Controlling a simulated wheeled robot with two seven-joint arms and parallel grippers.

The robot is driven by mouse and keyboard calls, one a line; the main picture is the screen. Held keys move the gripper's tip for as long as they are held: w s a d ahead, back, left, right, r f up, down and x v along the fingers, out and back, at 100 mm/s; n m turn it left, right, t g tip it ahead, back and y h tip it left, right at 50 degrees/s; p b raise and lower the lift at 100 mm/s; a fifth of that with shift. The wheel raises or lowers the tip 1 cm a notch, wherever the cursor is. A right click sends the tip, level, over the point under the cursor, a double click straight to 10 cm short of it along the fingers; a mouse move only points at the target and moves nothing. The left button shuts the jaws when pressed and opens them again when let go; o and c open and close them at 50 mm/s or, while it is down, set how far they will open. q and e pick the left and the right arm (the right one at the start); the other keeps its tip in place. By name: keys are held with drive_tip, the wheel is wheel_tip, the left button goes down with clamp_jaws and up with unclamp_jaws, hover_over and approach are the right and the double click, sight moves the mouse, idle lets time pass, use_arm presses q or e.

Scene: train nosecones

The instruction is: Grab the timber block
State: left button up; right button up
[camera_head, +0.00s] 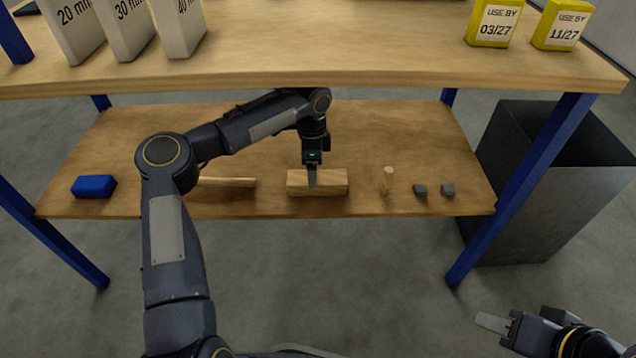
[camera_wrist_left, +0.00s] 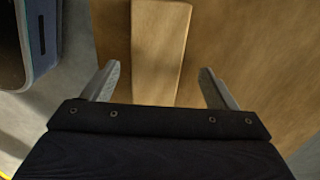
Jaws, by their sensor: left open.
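The timber block (camera_head: 330,184) is a pale wooden bar lying on the lower shelf of the bench, near its middle. My left gripper (camera_head: 312,180) points down at it from above, and a finger overlaps the block in the head view. In the left wrist view, the timber block (camera_wrist_left: 158,50) runs away from me between the two spread fingers of my left gripper (camera_wrist_left: 158,85). The gripper is open, with a gap on each side of the block. My right gripper (camera_head: 497,325) is at the lower right, away from the shelf; its finger opening is unclear.
The lower shelf (camera_head: 400,130) also holds a blue block (camera_head: 93,186), a wooden rod (camera_head: 228,182), a small wooden piece (camera_head: 388,180) and two grey cubes (camera_head: 420,190). A dark bin (camera_head: 530,215) stands at the right.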

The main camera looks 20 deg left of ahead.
use_arm(q)
drive_tip(key=f+b, duration=0.1)
drive_tip(key=f, duration=0.1)
drive_tip(key=f+b, duration=0.1)
drive_tip(key=f, duration=0.1)
drive_tip(key=shift+s+f, duration=0.2)
drive_tip(key=shift+f, duration=0.1)
drive_tip(key=shift+r, duration=0.1)
drive_tip(key=c, duration=1.2)
